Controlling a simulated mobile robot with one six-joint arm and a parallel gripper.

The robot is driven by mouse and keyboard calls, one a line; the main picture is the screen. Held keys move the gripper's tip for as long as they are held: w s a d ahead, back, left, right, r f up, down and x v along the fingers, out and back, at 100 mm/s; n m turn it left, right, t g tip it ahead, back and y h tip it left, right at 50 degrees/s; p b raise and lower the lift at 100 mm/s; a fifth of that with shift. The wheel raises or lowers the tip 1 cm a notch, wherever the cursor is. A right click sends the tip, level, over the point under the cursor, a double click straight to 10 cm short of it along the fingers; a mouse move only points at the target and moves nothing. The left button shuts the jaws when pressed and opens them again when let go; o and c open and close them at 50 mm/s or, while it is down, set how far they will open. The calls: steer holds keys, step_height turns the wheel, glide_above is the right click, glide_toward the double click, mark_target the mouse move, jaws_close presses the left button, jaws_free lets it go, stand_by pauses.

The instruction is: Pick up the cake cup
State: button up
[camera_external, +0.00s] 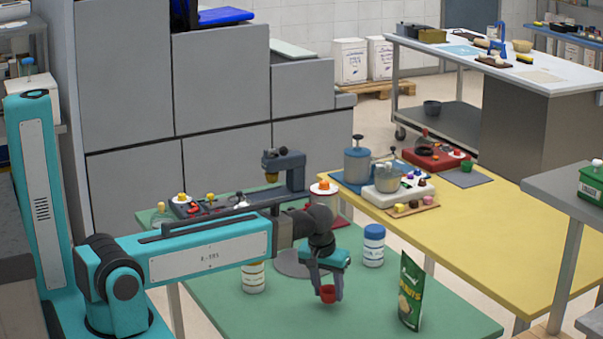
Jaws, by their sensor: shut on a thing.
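The cake cup (327,294) is a small red cup. It sits between the fingertips of my gripper (328,290), low over the front part of the green table (230,310). My gripper points down and is shut on the cup. I cannot tell whether the cup touches the table top or is held just above it. The fingers hide part of its sides.
A green pouch (410,290) stands to the right of my gripper. A blue-lidded jar (373,245) stands behind right, and another white jar (253,277) stands left. A grey round plate (290,264) lies behind.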

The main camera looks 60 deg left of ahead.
step_height(320, 180, up, 8)
steer(key=b, duration=0.2)
stand_by(0.4)
steer(key=shift+r, duration=0.1)
stand_by(0.8)
steer(key=w+a+b, duration=0.3)
steer(key=w+a, duration=0.2)
steer(key=a, duration=0.7)
steer(key=s+a+r+n+b, duration=0.1)
steer(key=s+a, duration=0.3)
steer(key=a, duration=1)
steer(key=shift+s+n+y+b, duration=0.15)
steer(key=shift+n+y+b, duration=0.2)
steer(key=shift+n, duration=0.45)
steer(key=shift+f+g, duration=0.15)
steer(key=shift+g, duration=0.15)
steer(key=shift+f+p, duration=0.6)
steer(key=shift+f, duration=2.4)
